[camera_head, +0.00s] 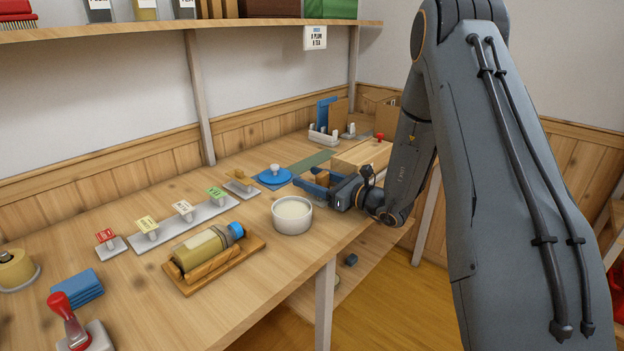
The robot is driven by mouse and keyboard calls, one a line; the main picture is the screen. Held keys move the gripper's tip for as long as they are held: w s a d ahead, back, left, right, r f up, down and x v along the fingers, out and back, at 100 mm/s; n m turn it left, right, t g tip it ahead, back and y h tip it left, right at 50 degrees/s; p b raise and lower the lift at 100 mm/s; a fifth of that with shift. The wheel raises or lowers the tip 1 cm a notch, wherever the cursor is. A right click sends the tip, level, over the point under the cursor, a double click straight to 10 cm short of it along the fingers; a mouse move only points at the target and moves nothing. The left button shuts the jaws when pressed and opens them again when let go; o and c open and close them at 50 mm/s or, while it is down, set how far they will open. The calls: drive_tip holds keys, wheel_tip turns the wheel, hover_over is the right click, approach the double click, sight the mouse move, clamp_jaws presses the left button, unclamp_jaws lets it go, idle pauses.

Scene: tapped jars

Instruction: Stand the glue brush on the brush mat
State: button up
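My gripper (304,178) is low over the bench, just behind and right of a white bowl (292,228) with pale contents. Its two dark blue fingers point left and stand apart. A small brown thing (322,178) shows between them; I cannot tell whether it is gripped or stands behind. I cannot make out the glue brush for certain. A blue round mat (262,182) with a pale knobbed piece on it lies left of the fingers. A green flat strip (312,160) lies behind them. I cannot tell which is the brush mat.
A jar with a blue cap lies in a wooden cradle (240,250) at the front. Several labelled stamps stand on a pale strip (190,224). A wooden block (350,155) and a caddy (322,137) are behind my gripper. A shelf (150,32) hangs above.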

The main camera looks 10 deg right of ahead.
sight(326, 183)
drive_tip(key=shift+d, duration=0.1)
idle(0.5)
drive_tip(key=shift+p+v, duration=0.9)
drive_tip(key=shift+v, duration=3.05)
drive_tip(key=b+v, duration=0.1)
drive_tip(key=v, duration=0.6)
drive_tip(key=shift+s+d, duration=0.1)
drive_tip(key=shift+d, duration=0.05)
drive_tip(key=shift+s+d, duration=0.1)
drive_tip(key=shift+s, duration=0.1)
drive_tip(key=shift+s, duration=0.1)
